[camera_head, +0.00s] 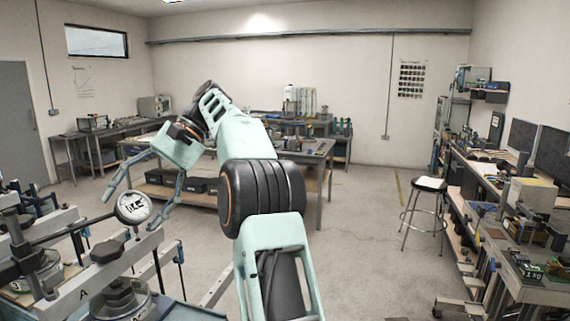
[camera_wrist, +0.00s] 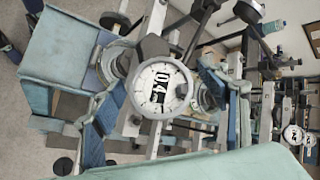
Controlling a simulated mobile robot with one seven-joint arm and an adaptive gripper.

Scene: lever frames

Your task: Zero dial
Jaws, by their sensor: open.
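The round dial (camera_head: 133,207) has a white face, dark markings and a grey rim, and stands on a lever frame (camera_head: 60,232) at the lower left of the head view. In the wrist view the dial (camera_wrist: 160,91) is near the middle, with large sideways digits that seem to read 0.4.
A second dial (camera_wrist: 293,134) shows at the right of the wrist view among more frames. Metal bars and dark weights (camera_head: 118,294) crowd the lower left. A workbench (camera_head: 318,150) stands behind, a stool (camera_head: 428,185) to the right. The floor between is clear.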

